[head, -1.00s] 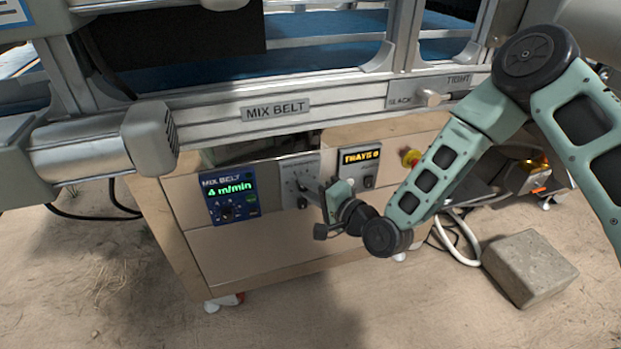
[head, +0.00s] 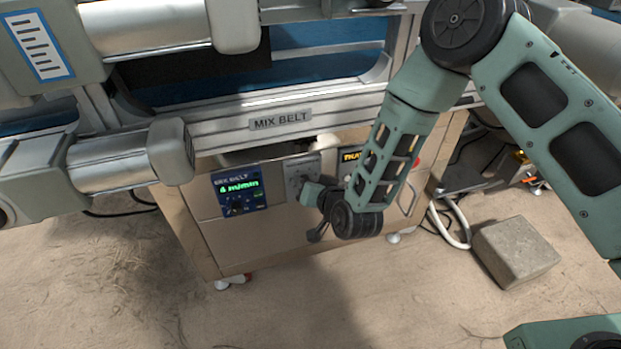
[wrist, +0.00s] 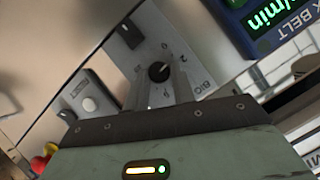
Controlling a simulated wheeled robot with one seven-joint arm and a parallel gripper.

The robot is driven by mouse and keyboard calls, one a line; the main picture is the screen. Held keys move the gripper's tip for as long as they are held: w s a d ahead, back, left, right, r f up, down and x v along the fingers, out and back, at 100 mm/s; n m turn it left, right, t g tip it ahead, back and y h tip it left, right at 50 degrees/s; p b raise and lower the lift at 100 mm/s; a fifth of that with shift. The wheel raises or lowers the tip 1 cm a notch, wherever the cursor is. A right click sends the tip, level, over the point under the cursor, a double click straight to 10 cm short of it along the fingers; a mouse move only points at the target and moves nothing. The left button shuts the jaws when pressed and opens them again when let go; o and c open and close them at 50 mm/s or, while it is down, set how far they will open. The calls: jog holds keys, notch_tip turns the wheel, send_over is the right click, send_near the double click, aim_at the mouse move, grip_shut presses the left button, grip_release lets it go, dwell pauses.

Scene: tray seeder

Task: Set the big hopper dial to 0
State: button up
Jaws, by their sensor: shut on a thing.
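The big hopper dial (wrist: 158,72) is a round black knob on a grey plate (wrist: 133,62) in the wrist view. Printed marks, among them 0 and 2, stand around it, and "BIG" is printed beside it. A pale line on the knob points toward the upper right of the picture, but its exact setting is hard to read. My gripper (wrist: 161,84) is shut on the dial, its two fingers at the knob's sides. In the head view the plate (head: 302,170) shows, while my gripper (head: 311,195) and wrist hide the dial.
A second dark knob (wrist: 129,34) sits on the same plate. The blue MIX BELT display (head: 239,190) reads 4 m/min beside it. A concrete block (head: 515,251) lies on the ground at right.

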jog(key=shift+a+n+t+h+p, duration=0.15)
jog(key=shift+n+t+h+p, duration=0.1)
jog(key=shift+n+h+p, duration=0.75)
jog(key=shift+a+n+t+h+p, duration=0.2)
jog(key=shift+n+h+p, duration=0.35)
jog(key=shift+n+h, duration=0.7)
jog(key=shift+n, duration=0.25)
jog(key=o, duration=1)
jog(key=shift+s, duration=0.15)
jog(key=p+v, duration=0.2)
jog(key=v, duration=1.5)
jog(key=shift+s, duration=0.2)
jog(key=shift+d+f, duration=0.1)
